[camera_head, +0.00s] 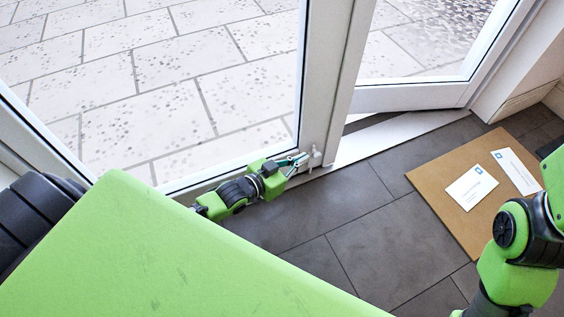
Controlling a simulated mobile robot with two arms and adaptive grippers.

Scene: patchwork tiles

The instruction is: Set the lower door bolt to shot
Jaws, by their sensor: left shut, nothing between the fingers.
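The lower door bolt (316,157) is a small pale fitting at the foot of the left door leaf's (331,90) inner stile, close to the floor. My left gripper (299,160) is at the bolt, with its fingertips just left of or touching it; I cannot tell which. The gripper is shut and holds nothing. The fingers partly cover the bolt, and its position is too small to read. My right arm shows at the right edge, but its gripper is out of view.
The right door leaf (411,98) stands ajar over a pale threshold (395,134). A brown mat (459,221) with two white envelopes (471,187) lies on the grey tiled floor at right. Bare floor (345,225) lies between mat and left leaf.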

